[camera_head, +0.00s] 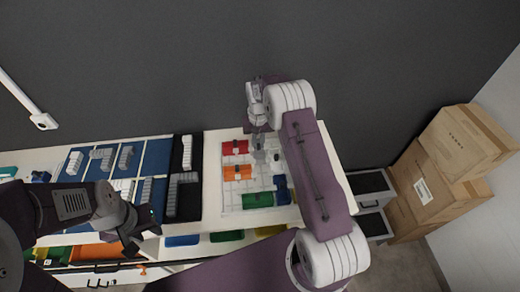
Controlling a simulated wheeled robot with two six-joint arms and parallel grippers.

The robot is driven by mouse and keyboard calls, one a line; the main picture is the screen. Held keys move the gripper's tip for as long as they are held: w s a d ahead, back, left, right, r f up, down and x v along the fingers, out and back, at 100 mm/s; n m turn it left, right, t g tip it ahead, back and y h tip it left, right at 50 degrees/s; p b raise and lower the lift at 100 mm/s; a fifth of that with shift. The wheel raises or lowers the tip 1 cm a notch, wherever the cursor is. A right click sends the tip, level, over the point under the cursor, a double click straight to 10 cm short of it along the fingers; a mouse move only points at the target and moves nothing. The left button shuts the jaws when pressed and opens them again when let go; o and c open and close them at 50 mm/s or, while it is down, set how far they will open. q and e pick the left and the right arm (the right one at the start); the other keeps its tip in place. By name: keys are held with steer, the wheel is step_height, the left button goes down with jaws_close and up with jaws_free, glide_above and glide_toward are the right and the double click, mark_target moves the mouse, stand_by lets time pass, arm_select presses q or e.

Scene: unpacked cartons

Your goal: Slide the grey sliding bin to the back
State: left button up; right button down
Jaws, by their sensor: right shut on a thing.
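The grey sliding bin (259,156) is a small pale grey bin on the white grid board (232,207), among coloured bins. My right gripper (258,143) reaches down from above and is shut on the grey bin; its fingers hide part of it. My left gripper (143,236) is low on the left, over the front edge of the table, away from the bin. Its fingers are dark and small, and I cannot tell whether they are apart.
Red (235,147), orange (237,172), green (258,200) and blue (282,190) bins stand around the grey one. A blue panel with grey pieces (112,158) lies to the left. Cartons (435,185) are stacked at right. A dark wall stands behind the table.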

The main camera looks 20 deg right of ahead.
steer(key=shift+r, duration=0.2)
steer(key=shift+w, duration=0.25)
steer(key=c, duration=1.4)
jaws_free()
arm_select(q)
steer(key=shift+s+r, duration=0.1)
steer(key=shift+s, duration=0.15)
arm_select(e)
steer(key=shift+f, duration=0.1)
steer(key=shift+r, duration=0.35)
arm_select(q)
steer(key=shift+a+f+b, duration=0.1)
steer(key=shift+f+b, duration=0.7)
arm_select(e)
step_height(320, 180, up, 8)
steer(key=shift+r, duration=0.15)
